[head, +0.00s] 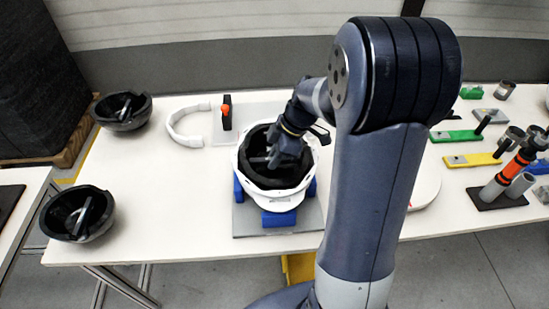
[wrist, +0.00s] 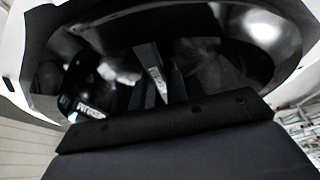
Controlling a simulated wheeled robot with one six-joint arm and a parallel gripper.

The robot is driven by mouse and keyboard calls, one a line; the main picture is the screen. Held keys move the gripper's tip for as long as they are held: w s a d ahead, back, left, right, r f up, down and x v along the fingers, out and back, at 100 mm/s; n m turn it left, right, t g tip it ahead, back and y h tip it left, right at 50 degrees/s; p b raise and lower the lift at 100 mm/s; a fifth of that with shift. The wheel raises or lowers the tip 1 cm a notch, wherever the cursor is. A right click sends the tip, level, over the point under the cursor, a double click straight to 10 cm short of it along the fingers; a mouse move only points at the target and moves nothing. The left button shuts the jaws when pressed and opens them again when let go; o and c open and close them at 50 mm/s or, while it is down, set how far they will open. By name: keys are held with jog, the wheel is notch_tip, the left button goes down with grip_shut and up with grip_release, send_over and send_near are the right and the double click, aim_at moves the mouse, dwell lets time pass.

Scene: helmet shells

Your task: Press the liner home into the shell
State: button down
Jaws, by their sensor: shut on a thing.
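The white helmet shell (head: 268,200) sits open side up among blue blocks (head: 280,218) on a grey plate (head: 250,224). The black liner (head: 255,143) is inside the shell, with the white rim showing around it. My gripper (head: 276,160) reaches down into the liner from the right and is shut on it, apparently at its cross bar. In the wrist view the liner's dark, glossy inside (wrist: 215,65) surrounds the fingers, and the shell's white edge (wrist: 14,62) shows at left. I cannot tell whether the liner is fully seated.
Two black liners with cross bars, one at the back (head: 122,110) and one at the front (head: 80,212), lie at left. A white curved piece (head: 183,130) and a red-topped black block (head: 226,114) stand behind the shell. Coloured plates (head: 472,160) and cylinders lie right. The table between is clear.

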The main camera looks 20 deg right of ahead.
jog(key=shift+f, duration=0.4)
jog(key=shift+f, duration=0.1)
jog(key=c, duration=1.4)
grip_release()
jog(key=v, duration=1.2)
jog(key=shift+a, duration=0.1)
